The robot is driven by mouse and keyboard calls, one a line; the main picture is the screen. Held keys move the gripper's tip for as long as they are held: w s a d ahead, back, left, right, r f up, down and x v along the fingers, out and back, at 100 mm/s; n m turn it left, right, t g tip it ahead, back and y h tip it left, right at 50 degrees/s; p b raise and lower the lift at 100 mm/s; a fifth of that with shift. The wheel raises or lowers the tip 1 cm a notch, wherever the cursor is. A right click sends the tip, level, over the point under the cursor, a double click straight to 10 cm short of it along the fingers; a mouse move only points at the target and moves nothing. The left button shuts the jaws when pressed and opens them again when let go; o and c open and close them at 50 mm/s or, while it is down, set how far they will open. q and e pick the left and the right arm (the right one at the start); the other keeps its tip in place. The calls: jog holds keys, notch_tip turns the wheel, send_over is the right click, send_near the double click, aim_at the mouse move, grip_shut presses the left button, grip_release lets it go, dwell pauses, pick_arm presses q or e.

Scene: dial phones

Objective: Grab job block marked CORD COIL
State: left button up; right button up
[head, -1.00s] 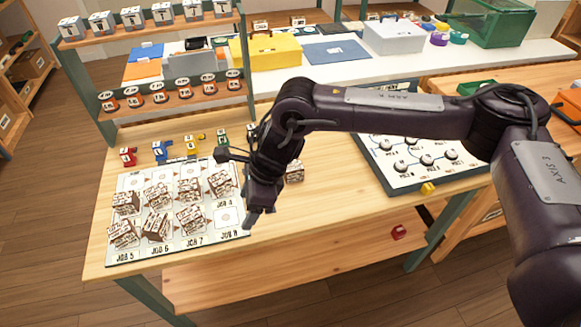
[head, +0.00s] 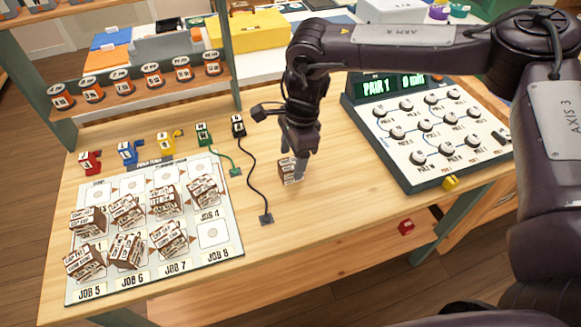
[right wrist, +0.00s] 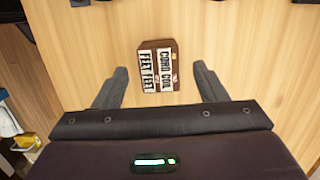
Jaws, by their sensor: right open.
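The block marked CORD COIL (right wrist: 156,66) is brown with white labels; one face reads CORD COIL and another seems to read FEET FEET. In the head view the block (head: 287,171) stands alone on the wooden bench, right of the job board, partly covered by my gripper. My right gripper (head: 300,172) points down at it. In the right wrist view my right gripper (right wrist: 160,85) is open, with one finger on each side of the block and clear gaps between; the block lies slightly beyond the fingertips. My left gripper is not in view.
The job board (head: 228,236) at left holds several similar brown blocks. Coloured plugs stand behind it, and a black cord (head: 256,182) runs between board and block. A dial panel (head: 400,182) stands to the right. Bare bench lies around the block.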

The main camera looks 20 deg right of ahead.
aim_at(292, 162)
notch_tip(292, 162, down, 3)
jog(key=shift+r, duration=0.1)
jog(key=shift+s+a+f, duration=0.1)
jog(key=shift+a+f, duration=0.05)
jog(key=shift+f, duration=0.25)
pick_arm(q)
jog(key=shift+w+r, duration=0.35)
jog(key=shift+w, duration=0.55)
pick_arm(e)
jog(key=c, duration=1.1)
jog(key=shift+r, duration=0.1)
